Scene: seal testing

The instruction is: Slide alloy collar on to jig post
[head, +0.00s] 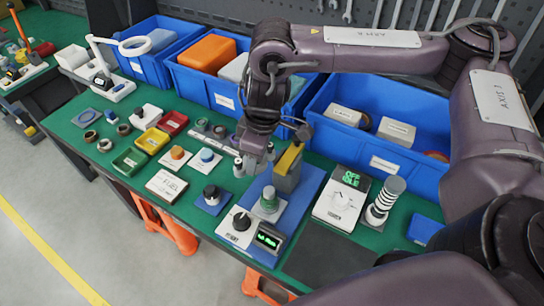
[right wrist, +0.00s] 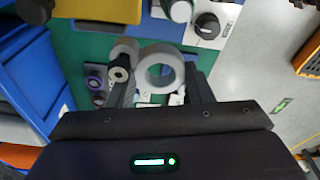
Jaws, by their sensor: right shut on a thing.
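A grey alloy collar (right wrist: 147,76) shows as a thick ring between the fingers of my right gripper (right wrist: 160,88) in the right wrist view, its round hole facing the camera. The gripper is shut on it. In the head view my right gripper (head: 252,163) hangs above the green bench, just left of the yellow-topped block; the collar is hard to make out there. My left gripper is not in view.
The yellow-topped block (head: 288,167) stands close to the right gripper. A knob box (head: 240,226) and green-lit display (head: 268,240) sit at the front. A striped column (head: 384,200) stands right. Blue bins (head: 378,163) line the back. Small trays and parts fill the left bench.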

